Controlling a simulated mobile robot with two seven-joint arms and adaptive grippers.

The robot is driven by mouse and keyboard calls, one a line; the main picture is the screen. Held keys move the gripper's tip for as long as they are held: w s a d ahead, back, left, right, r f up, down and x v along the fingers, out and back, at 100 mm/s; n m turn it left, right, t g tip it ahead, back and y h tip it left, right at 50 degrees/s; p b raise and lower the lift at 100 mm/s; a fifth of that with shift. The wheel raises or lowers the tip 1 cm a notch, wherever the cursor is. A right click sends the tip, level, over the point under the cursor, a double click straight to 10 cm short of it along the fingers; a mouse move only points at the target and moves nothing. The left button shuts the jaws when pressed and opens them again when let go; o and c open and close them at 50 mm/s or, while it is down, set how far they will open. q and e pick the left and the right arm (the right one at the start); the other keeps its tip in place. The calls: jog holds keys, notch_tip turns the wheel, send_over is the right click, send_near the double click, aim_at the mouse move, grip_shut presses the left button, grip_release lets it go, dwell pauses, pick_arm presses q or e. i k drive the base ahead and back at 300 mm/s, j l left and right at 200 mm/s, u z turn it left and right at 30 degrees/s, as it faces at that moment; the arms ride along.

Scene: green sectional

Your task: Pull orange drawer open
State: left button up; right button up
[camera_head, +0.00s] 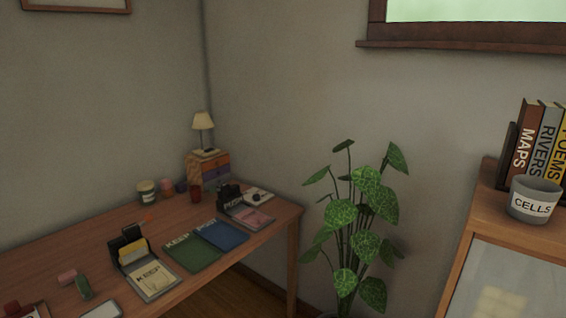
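A small wooden drawer unit (193,172) stands at the far back corner of the desk, with a lamp (203,122) on top. Its front has coloured drawers; an orange drawer (216,161) shows near the top, with purple below it. The drawers look shut, though they are small and dim at this distance. Neither of my grippers is in view.
A leafy plant (362,230) stands right of the desk. A cabinet with a grey CELLS pot (534,199) is at right.

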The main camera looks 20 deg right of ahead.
aim_at(210, 164)
jog(key=i+j+z, duration=0.15)
jog(key=i, duration=1.05)
